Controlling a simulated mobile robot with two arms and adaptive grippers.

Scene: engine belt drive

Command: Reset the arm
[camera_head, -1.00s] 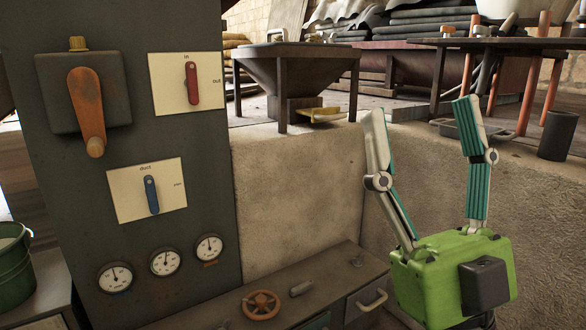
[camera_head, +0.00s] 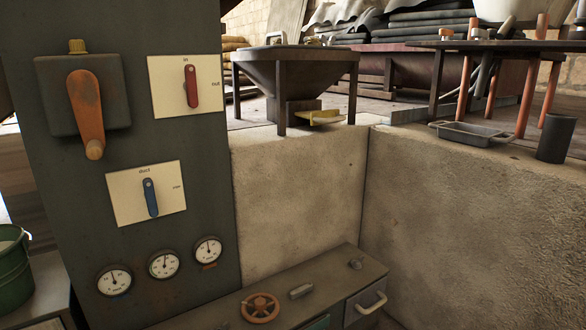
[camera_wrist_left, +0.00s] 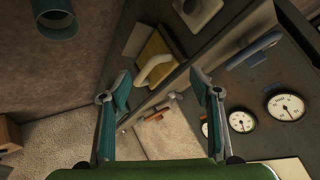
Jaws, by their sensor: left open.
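My left gripper (camera_wrist_left: 160,84) shows in the left wrist view. Its two teal-lined fingers stand wide apart with nothing between them, and its green housing fills the bottom edge. Beyond the fingers are a pale curved handle (camera_wrist_left: 155,69), a blue lever (camera_wrist_left: 254,50) and round gauges (camera_wrist_left: 285,107). No gripper shows in the head view now, and my right gripper is in neither current view.
A dark panel (camera_head: 215,130) at left carries an orange crank (camera_head: 86,110), a red lever (camera_head: 190,84), a blue lever (camera_head: 151,197) and gauges (camera_head: 164,264). A low bench with a handwheel (camera_head: 260,307) lies below.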

